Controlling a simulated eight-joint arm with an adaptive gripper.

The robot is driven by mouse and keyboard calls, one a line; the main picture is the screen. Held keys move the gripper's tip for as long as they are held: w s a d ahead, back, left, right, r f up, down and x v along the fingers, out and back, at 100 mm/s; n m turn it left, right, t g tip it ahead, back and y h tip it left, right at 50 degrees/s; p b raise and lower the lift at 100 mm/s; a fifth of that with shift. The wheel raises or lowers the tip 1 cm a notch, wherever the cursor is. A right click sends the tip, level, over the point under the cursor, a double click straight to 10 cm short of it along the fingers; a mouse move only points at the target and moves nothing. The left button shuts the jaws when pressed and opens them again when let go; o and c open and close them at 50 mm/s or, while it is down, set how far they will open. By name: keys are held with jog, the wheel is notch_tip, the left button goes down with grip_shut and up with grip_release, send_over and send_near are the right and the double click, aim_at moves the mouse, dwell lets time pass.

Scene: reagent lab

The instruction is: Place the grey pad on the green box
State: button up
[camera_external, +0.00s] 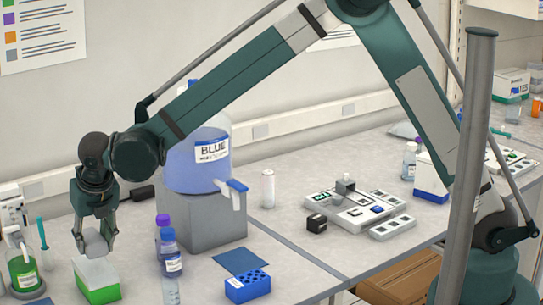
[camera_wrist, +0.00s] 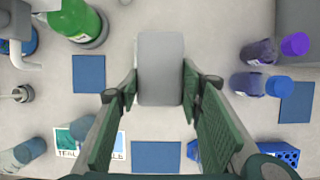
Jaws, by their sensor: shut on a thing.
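My gripper (camera_external: 95,232) is shut on the grey pad (camera_external: 93,243). In the external view, it holds the pad low, close to the top of the green box (camera_external: 98,288), which has a white upper part and a green lower part. From this angle I cannot tell whether the pad touches the box. In the wrist view, the grey pad (camera_wrist: 160,65) sits between the two green fingers (camera_wrist: 160,90). I cannot clearly make out the green box there.
A green bottle (camera_external: 24,274) stands left of the box. Purple-capped and blue-capped bottles (camera_external: 170,264) stand to its right. A large blue jug (camera_external: 196,160) rests on a grey block (camera_external: 205,230). A blue rack (camera_external: 248,288) and a blue mat (camera_external: 240,260) lie further right.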

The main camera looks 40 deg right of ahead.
aim_at(96, 253)
jog(key=shift+f, duration=1.85)
jog(key=shift+f, duration=0.15)
jog(key=o, duration=0.9)
jog(key=shift+r, duration=0.2)
jog(key=shift+v, duration=5.95)
